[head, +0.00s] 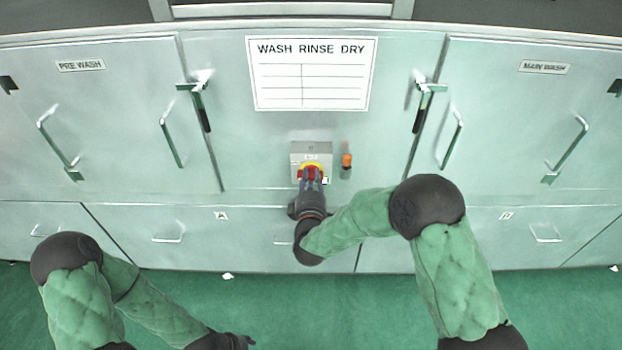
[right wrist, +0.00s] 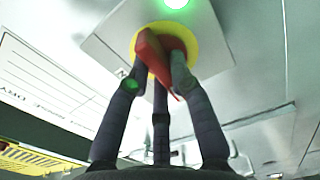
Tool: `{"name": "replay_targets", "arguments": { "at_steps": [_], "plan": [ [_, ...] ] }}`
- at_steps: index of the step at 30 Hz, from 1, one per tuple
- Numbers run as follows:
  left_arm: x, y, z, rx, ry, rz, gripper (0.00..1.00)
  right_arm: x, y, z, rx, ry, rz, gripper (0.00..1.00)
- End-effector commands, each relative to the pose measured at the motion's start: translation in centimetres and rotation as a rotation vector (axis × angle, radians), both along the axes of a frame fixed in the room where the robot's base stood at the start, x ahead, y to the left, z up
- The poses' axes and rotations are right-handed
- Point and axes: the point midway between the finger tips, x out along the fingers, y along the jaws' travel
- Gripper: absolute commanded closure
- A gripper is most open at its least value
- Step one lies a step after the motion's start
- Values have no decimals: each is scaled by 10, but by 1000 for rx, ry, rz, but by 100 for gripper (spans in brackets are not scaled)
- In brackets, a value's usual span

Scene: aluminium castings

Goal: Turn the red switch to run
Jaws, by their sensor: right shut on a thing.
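The red switch (head: 301,174) sits on a yellow disc (head: 312,164) on a small grey box (head: 299,149) on the front of the pale green machine. My right gripper (head: 312,178) reaches it from below and covers part of it. In the right wrist view, the fingers of my right gripper (right wrist: 163,72) are closed around the red handle (right wrist: 154,56), which stands tilted in front of the yellow disc (right wrist: 197,50). The markings around the switch are too small or hidden to read. My left gripper (head: 238,341) is low at the bottom edge, away from the machine; its fingers are unclear.
A green lamp (right wrist: 176,3) is lit above the switch. An orange-topped item (head: 347,160) is mounted just right of the box. A "WASH RINSE DRY" chart (head: 311,74) is above. Metal door handles (head: 58,146) stick out on both sides. The green floor (head: 330,310) is mostly clear.

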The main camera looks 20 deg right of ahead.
Motion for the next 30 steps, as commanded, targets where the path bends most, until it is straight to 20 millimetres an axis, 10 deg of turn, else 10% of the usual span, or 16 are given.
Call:
{"name": "replay_targets", "arguments": {
  "at_steps": [30],
  "plan": [
    [0,0,-39,0,0,0,52,-1,-3,-5,869,-249,-1,100]
  ]
}}
